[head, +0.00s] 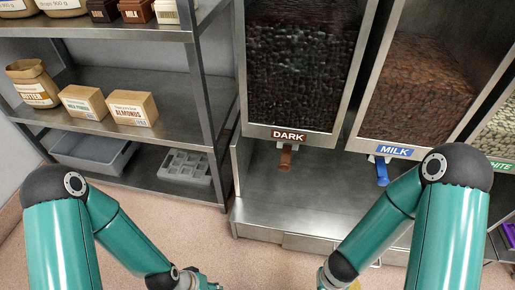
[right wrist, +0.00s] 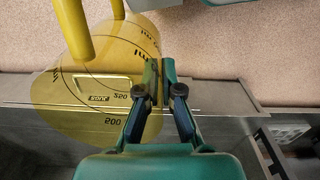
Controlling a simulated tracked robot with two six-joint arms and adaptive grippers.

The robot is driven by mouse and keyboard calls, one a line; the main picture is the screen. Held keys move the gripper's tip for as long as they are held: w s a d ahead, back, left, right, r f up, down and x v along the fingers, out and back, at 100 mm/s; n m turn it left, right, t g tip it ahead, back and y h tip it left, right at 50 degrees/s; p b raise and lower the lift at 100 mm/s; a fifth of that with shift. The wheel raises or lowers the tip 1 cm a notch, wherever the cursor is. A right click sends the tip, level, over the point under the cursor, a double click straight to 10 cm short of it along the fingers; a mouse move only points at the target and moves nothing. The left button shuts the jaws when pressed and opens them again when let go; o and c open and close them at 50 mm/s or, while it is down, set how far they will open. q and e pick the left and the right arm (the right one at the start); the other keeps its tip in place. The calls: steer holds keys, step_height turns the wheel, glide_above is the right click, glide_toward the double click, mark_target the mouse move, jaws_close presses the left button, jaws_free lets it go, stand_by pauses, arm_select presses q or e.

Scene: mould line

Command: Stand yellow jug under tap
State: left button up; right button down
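The see-through yellow jug (right wrist: 60,112) with measuring marks fills the left of the right wrist view, its thick handle (right wrist: 72,30) at the top left. My right gripper (right wrist: 160,80) is nearly closed at the jug's wall, one finger over it and one outside; it looks shut on the jug. In the head view only a sliver of yellow shows at the bottom edge. The DARK dispenser has a brown tap (head: 286,160), and the MILK dispenser a blue tap (head: 382,172). My left gripper (head: 207,284) is mostly cut off at the bottom edge, its opening hidden.
The steel ledge (head: 300,200) below the taps is bare where visible. A steel shelf unit (head: 180,118) at left holds a butter bag (head: 33,84), cartons, a grey tub (head: 92,152) and a grey mould tray (head: 186,167). Floor shows in front.

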steer(key=w+d+r+m, duration=0.3)
steer(key=w+r, duration=0.6)
steer(key=w, duration=0.3)
steer(key=w+d+r+m, duration=0.2)
steer(key=w+r, duration=0.7)
steer(key=w, duration=0.3)
steer(key=s+a+r+n, duration=0.2)
steer(key=a+r+n, duration=0.3)
steer(key=n, duration=0.1)
step_height(320, 180, up, 26)
steer(key=s+p, duration=0.1)
steer(key=p, duration=3.3)
steer(key=shift+s+d+f+n, duration=0.2)
steer(key=shift+s+f+n, duration=0.05)
steer(key=shift+s+n, duration=0.05)
